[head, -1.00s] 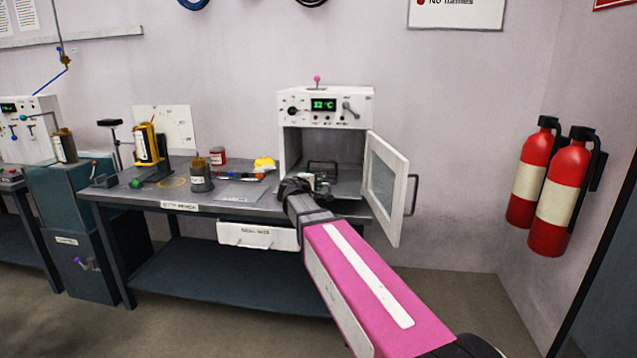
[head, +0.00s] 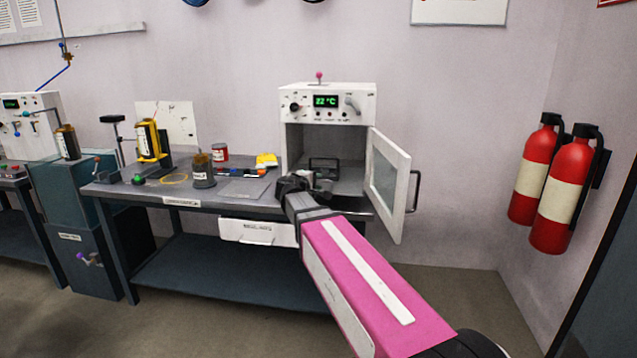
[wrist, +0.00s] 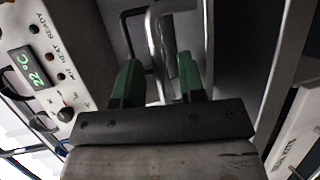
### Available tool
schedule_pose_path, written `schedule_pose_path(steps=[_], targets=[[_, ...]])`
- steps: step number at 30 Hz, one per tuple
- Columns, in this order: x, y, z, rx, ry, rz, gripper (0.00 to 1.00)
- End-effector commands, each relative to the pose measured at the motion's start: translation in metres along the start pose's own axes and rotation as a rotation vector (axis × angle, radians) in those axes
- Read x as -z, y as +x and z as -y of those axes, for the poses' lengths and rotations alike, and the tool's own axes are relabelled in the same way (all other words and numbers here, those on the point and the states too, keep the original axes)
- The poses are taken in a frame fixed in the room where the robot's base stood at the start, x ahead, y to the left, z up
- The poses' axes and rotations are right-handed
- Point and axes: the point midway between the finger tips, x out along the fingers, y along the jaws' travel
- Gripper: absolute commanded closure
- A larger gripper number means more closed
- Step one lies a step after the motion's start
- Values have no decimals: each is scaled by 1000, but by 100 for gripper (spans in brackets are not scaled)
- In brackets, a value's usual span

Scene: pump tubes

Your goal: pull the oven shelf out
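The white oven (head: 352,116) stands at the right end of the bench, with its glazed door (head: 385,178) swung open to the right. A dark wire loop handle (head: 323,161) shows inside the chamber, above the grey shelf (head: 348,184). My gripper (head: 320,181) is at the oven mouth, in front of the loop. In the wrist view its green fingers (wrist: 158,80) are apart. A light metal bar loop (wrist: 155,35) and a darker bar (wrist: 127,30) show just beyond them. I cannot tell whether either finger touches a bar.
The open door is close on the right of my arm. A drawer (head: 258,232) sits under the bench top (head: 240,196). Cans, a yellow item (head: 266,159) and a tray lie left of the oven. Two fire extinguishers (head: 565,195) hang on the right wall.

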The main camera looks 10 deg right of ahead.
Motion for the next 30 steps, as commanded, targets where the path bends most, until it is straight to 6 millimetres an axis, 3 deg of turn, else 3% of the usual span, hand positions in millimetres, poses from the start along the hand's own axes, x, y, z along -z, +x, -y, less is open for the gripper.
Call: schedule_pose_path(steps=[6, 13, 19, 30], targets=[[-1, -45, 0, -1, 1, -4, 64], [-1, -78, 0, 0, 0, -2, 64], [0, -88, 0, 0, 0, -1, 64], [-3, -86, 5, 15, 6, 3, 64]])
